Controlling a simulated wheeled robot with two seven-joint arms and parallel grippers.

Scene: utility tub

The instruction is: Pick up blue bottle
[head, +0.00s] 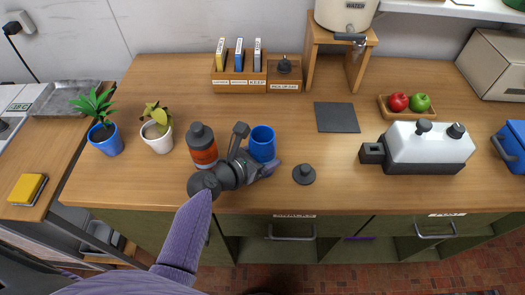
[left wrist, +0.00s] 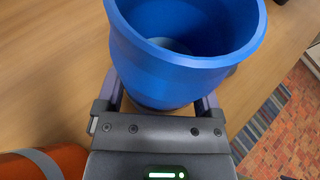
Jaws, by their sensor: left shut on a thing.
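A blue open-topped, cup-like vessel (head: 262,142) is near the middle of the wooden counter; no blue bottle with a neck shows. My left gripper (head: 262,165) reaches it from the front left and is shut on it. In the left wrist view the blue vessel (left wrist: 185,75) stands between the two fingers, its wide mouth facing up and its inside empty. I cannot tell whether its base touches the counter. My right gripper is not in view.
An orange bottle with a dark cap (head: 203,150) stands close beside my left gripper. A dark knobbed disc (head: 304,174) lies to the right. Potted plants (head: 158,136) stand left. A dark mat (head: 336,117) lies behind, and a white-and-black appliance (head: 430,148) stands right.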

